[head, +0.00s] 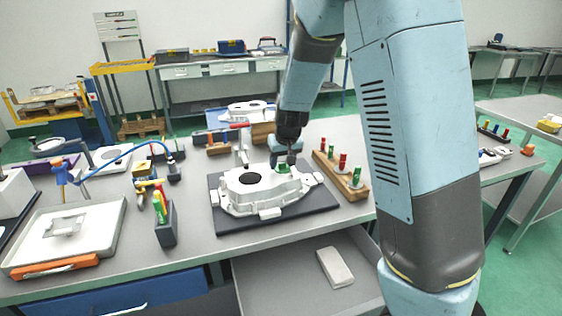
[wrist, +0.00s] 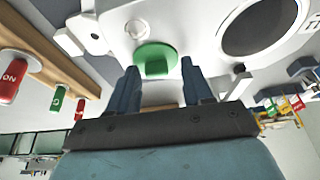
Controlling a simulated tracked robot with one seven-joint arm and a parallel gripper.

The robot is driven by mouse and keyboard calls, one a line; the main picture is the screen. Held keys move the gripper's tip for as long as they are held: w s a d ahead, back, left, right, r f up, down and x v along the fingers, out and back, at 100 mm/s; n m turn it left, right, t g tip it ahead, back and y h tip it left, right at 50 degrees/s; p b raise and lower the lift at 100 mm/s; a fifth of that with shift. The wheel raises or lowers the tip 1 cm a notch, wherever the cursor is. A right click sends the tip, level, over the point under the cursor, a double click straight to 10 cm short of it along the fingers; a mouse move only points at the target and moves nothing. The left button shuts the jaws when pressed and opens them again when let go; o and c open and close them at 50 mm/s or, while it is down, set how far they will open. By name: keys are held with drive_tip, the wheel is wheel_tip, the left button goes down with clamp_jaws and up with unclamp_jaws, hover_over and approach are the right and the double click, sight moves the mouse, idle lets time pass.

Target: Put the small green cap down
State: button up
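The small green cap (head: 283,168) sits on the top right part of the white aluminium casting (head: 245,198). In the wrist view the green cap (wrist: 155,52) has a round flange lying against the casting (wrist: 185,22) and a small block-shaped grip. My gripper (head: 288,160) is low over the casting at the cap. In the wrist view my gripper (wrist: 160,66) has its two fingers apart, one on each side of the cap's grip, with a visible gap on both sides. The cap's seat underneath is hidden.
A wooden rack (head: 352,189) with red and green plugs stands close to the right of the dark mat (head: 240,224) under the casting. A grey holder (head: 166,226) with coloured tools and a white tray (head: 110,222) stand to the left. An open drawer (head: 290,290) is below.

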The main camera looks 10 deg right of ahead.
drive_tip(key=shift+r, duration=0.1)
drive_tip(key=shift+r, duration=0.25)
drive_tip(key=a+v, duration=0.1)
drive_tip(key=v, duration=1)
drive_tip(key=s+d+r+m+y, duration=0.1)
drive_tip(key=s+d+r, duration=0.7)
drive_tip(key=s+d, duration=0.4)
drive_tip(key=s+d+r+m+t+h, duration=0.1)
drive_tip(key=s+d, duration=0.1)
drive_tip(key=s, duration=1.4)
drive_tip(key=shift+d+r+h, duration=0.2)
drive_tip(key=shift+r+h, duration=0.2)
